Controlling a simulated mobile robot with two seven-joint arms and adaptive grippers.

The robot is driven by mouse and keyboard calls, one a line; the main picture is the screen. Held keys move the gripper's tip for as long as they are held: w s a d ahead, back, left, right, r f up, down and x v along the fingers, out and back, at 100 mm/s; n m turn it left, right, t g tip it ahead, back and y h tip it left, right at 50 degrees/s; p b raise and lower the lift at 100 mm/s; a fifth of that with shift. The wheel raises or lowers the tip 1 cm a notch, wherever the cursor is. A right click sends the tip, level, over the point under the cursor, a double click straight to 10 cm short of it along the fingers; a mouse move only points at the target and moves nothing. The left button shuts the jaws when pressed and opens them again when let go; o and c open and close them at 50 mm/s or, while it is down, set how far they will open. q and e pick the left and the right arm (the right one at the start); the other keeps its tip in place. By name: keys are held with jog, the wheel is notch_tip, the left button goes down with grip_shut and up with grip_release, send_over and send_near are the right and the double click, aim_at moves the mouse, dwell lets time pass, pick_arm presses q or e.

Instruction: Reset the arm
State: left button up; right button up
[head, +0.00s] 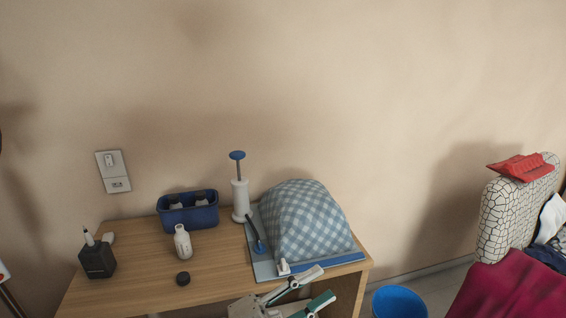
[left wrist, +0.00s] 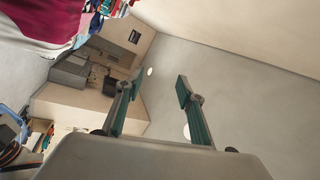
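My left gripper (head: 318,288) shows at the bottom of the head view, in front of the table's right front edge. Its two green-padded fingers are apart with nothing between them. My right gripper is not visible in either view.

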pick_arm(q)
jog(key=a+f+n+t+y, duration=0.6)
jog(key=a+f+n+y, duration=0.6)
jog(key=a+f+n, duration=0.45)
jog(key=s+a+f+n+g+y, duration=0.4)
jog(key=s+a+f+n, duration=0.2)
jog(key=s+a+f, duration=0.4)
jog(key=s+f, duration=0.3)
jog(key=f, duration=0.2)
jog(key=shift+s+y, duration=0.15)
jog(key=shift+y, duration=0.25)
